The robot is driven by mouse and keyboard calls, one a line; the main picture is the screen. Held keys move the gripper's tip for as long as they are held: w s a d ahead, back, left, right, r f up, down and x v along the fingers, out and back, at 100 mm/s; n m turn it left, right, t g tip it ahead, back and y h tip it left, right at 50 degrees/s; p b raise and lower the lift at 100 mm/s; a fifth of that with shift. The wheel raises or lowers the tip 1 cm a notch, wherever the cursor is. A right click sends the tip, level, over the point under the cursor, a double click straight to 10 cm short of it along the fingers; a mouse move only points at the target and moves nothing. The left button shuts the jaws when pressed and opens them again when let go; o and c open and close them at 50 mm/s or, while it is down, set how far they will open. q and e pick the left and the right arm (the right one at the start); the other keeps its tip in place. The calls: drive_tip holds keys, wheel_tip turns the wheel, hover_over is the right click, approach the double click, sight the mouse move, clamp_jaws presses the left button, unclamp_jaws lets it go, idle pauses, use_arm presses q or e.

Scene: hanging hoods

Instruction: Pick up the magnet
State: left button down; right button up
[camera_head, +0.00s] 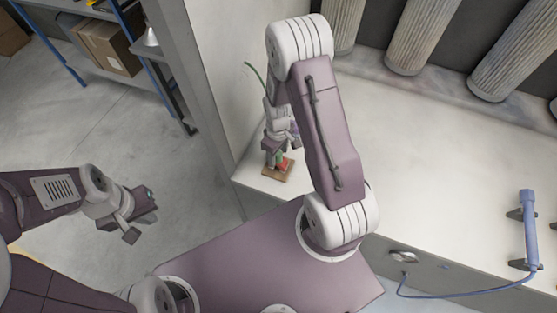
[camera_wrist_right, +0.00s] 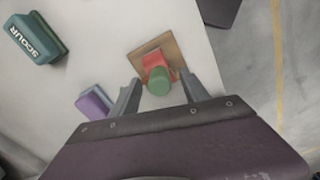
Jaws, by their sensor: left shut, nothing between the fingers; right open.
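A red piece with a green cylinder (camera_wrist_right: 158,80) sits on a brown square plate (camera_wrist_right: 176,46) on the pale worktop. I cannot tell which part is the magnet. In the head view the red part (camera_head: 282,163) and the brown plate (camera_head: 277,175) show near the worktop's left corner. My right gripper (camera_head: 277,148) is right above them. In the right wrist view its two fingers (camera_wrist_right: 160,94) are apart, one on each side of the green cylinder, with nothing gripped. My left gripper (camera_head: 141,217) is shut and empty at the left, over the floor, away from the worktop.
In the right wrist view a dark green block with lettering (camera_wrist_right: 38,38) and a purple block (camera_wrist_right: 93,102) lie left of the plate. Large ribbed hoods (camera_head: 427,35) stand along the back. A blue handle (camera_head: 529,228) with a hose is at the right. The worktop's middle is clear.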

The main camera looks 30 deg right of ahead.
drive_tip(key=shift+w+f, duration=0.25)
drive_tip(key=shift+f, duration=0.15)
drive_tip(key=shift+s, duration=0.15)
clamp_jaws()
drive_tip(key=shift+r, duration=0.1)
drive_tip(key=r, duration=0.2)
drive_tip(key=d+r, duration=0.1)
drive_tip(key=r, duration=0.1)
drive_tip(key=shift+s+r+b, duration=0.1)
drive_tip(key=shift+r+b, duration=0.2)
drive_tip(key=shift+b, duration=0.05)
drive_tip(key=s+d+r, duration=0.5)
drive_tip(key=d+r, duration=0.1)
drive_tip(key=d, duration=0.3)
drive_tip(key=shift+d+r+b, duration=0.15)
drive_tip(key=shift+d+b, duration=0.05)
drive_tip(key=shift+b, duration=0.2)
